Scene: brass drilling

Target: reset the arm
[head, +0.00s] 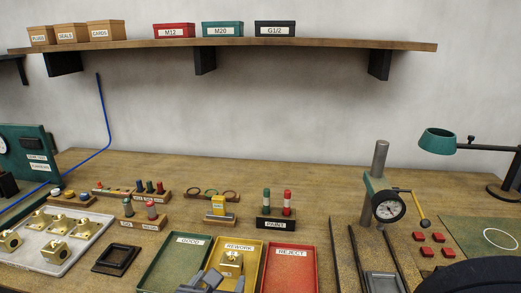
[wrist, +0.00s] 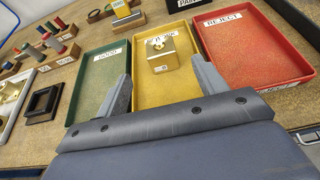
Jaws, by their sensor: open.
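My gripper (wrist: 160,88) is open, with its two fingers apart and nothing between them. It shows at the bottom of the head view (head: 210,281), over the front of the trays. In the wrist view its fingers point toward the yellow rework tray (wrist: 147,92). A brass block (wrist: 161,54) with a small label sits in that tray, beyond the fingertips and apart from them. The block also shows in the head view (head: 230,263). The green good tray (wrist: 95,88) is on the left and the red reject tray (wrist: 250,55) on the right.
A pale tray (head: 38,262) with several brass parts stands at left, beside a black square frame (head: 117,259). Small racks and a paint-pen stand (head: 277,222) stand behind the trays. A dial gauge stand (head: 380,190) and green lamp (head: 437,141) are at right. A shelf (head: 220,43) hangs above.

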